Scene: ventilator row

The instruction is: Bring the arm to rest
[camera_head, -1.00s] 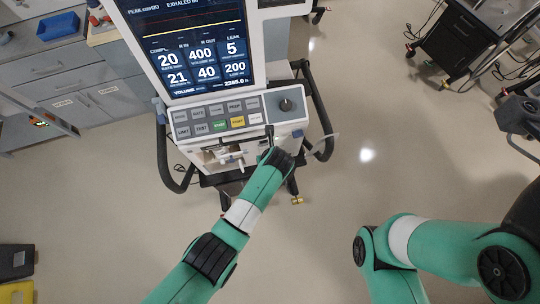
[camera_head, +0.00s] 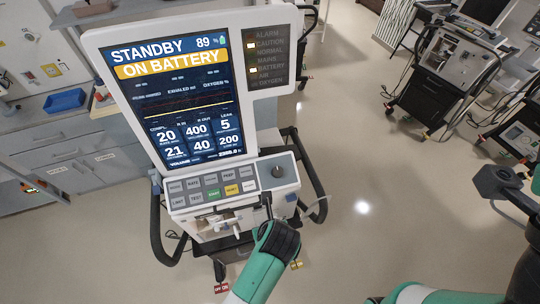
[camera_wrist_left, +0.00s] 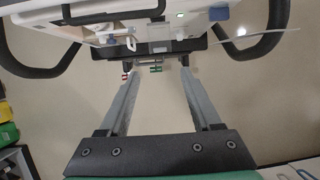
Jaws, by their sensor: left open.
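The ventilator (camera_head: 185,95) stands in the middle of the head view, its lit screen reading "STANDBY" and "ON BATTERY". My left arm (camera_head: 262,270) rises from the bottom of the head view to just below the ventilator's button panel (camera_head: 212,190). The fingers there are too hidden to read. In the left wrist view my left gripper (camera_wrist_left: 158,78) has its two grey fingers wide apart with nothing between them. The ventilator's lower front and dark handles (camera_wrist_left: 265,40) show beyond the fingertips. Part of my right arm (camera_head: 425,295) shows at the bottom right; its gripper is out of view.
A cabinet (camera_head: 75,160) with a blue tray (camera_head: 66,100) stands at the left. Other machines on carts (camera_head: 445,75) stand at the upper right. A red "OFF ON" tag (camera_head: 221,288) is low on the ventilator. The floor (camera_head: 370,170) right of the ventilator is clear.

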